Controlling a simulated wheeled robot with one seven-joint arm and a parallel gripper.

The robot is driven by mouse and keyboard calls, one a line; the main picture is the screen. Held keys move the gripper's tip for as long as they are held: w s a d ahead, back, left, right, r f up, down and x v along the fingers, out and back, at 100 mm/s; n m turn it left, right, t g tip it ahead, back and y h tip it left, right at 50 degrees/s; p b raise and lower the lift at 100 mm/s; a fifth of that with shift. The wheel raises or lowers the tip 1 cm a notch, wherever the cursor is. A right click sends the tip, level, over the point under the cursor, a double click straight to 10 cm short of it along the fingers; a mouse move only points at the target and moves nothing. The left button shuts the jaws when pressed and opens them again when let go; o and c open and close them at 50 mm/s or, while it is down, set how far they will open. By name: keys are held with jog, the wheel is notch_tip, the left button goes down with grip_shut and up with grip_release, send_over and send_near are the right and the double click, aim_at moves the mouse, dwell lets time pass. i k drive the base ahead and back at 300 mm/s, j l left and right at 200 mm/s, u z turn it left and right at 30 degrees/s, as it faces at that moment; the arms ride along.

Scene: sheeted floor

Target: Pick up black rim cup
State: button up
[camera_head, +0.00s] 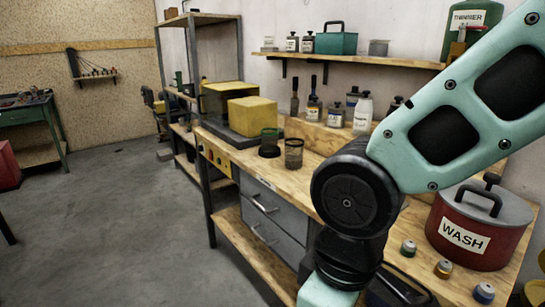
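The two cups are close together. My teal and black arm comes in from the upper right and bends down in front of the bench, hiding part of it. My gripper's fingers cannot be made out, so what they hold is not shown.
A yellow block (252,116) sits on a dark machine at the bench's left end. Several bottles (362,113) line the back. A red WASH pot (480,228) and small capped jars (443,268) stand at right. A shelf (350,57) hangs above. Floor at left is open.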

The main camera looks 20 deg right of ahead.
aim_at(294, 148)
jog(key=i+j, duration=0.2)
jog(key=j, duration=0.15)
jog(key=i+j, duration=0.45)
jog(key=j, duration=0.25)
jog(key=i+j, duration=0.2)
jog(key=j, duration=0.15)
jog(key=i+l, duration=0.15)
jog(key=i, duration=0.25)
jog(key=i+l, duration=0.15)
jog(key=i, duration=0.2)
